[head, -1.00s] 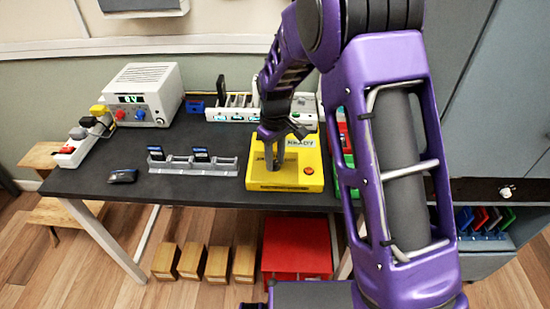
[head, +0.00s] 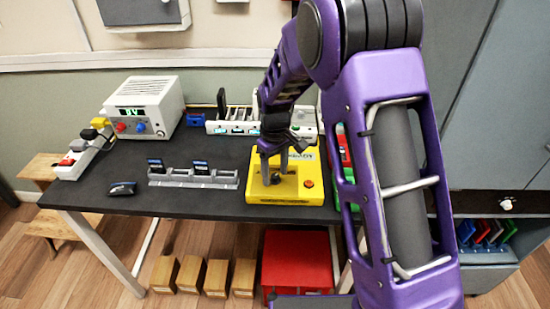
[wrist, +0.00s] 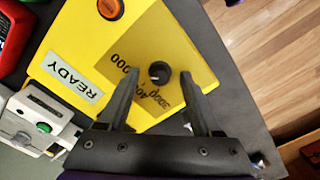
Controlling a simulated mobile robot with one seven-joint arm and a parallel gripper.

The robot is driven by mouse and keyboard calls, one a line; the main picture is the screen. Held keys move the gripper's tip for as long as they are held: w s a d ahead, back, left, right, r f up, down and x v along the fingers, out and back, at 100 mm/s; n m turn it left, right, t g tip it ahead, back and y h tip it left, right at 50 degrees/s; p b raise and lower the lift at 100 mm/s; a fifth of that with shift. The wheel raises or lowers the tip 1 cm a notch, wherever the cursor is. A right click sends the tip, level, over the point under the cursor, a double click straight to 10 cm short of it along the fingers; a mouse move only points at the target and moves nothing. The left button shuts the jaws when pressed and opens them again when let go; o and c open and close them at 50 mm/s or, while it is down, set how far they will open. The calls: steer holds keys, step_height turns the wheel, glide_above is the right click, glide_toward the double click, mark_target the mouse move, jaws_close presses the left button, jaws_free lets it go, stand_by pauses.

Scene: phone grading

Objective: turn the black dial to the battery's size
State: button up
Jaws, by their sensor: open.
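The black dial (wrist: 160,73) is a small round knob on the top of the yellow box (wrist: 66,66), with the numbers 3000, 4000 and 5000 printed partly hidden around it. My gripper (wrist: 159,75) is open, with one finger on each side of the dial in the wrist view. I cannot tell whether the fingers touch it. A white READY label (wrist: 75,81) and an orange button (wrist: 110,9) are on the box. I cannot identify the battery.
A grey rack (head: 215,179) holding two dark cards stands left of the box, with a black mouse-shaped item (head: 121,188) further left. A white power supply (head: 145,100) and a power strip (head: 75,168) are at the far left. Red and green trays sit close on the right.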

mark_target(275, 176)
step_height(275, 176, up, 17)
steer(key=p, duration=0.2)
steer(key=shift+r, duration=0.1)
